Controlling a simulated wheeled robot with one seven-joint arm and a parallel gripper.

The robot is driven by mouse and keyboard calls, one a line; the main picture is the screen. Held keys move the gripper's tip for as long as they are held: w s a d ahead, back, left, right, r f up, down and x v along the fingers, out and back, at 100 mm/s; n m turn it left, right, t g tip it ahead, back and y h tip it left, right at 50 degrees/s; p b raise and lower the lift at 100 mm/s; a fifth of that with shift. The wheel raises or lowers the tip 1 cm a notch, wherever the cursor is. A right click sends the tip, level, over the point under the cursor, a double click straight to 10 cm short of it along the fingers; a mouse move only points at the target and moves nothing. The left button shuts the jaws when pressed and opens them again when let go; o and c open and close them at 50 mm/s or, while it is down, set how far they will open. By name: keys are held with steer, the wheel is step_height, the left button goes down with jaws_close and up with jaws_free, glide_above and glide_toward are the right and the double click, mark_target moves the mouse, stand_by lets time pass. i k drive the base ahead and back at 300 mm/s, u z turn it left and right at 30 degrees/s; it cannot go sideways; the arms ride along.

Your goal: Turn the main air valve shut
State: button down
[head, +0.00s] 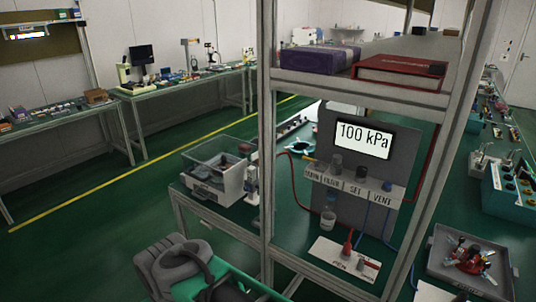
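A grey air panel (352,190) stands behind the metal rack posts, and its display (363,138) reads 100 kPa. Below the display is a ledge of small labels with knobs above them. The leftmost label seems to read MAIN (312,175), but it is small and close to the rack post. The labels to its right seem to read FILTER, SET (355,189) and VENT (382,199). I cannot tell how the main valve is turned. Grey rounded parts at the bottom left look like my arm. No gripper fingertips are visible.
The rack's front post (266,130) and slanting right post (440,150) stand before the panel. A shelf above holds a purple box (318,58) and a red box (400,72). A white machine with a clear cover (215,178) stands left of the panel. Green floor (165,200) is open at left.

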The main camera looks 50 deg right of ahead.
mark_target(316, 162)
steer(key=z, duration=1.15)
steer(key=k, duration=0.6)
steer(key=u, duration=1.1)
steer(key=i, duration=2.1)
steer(key=z, duration=1.4)
steer(key=i, duration=0.75)
steer(key=z, duration=0.75)
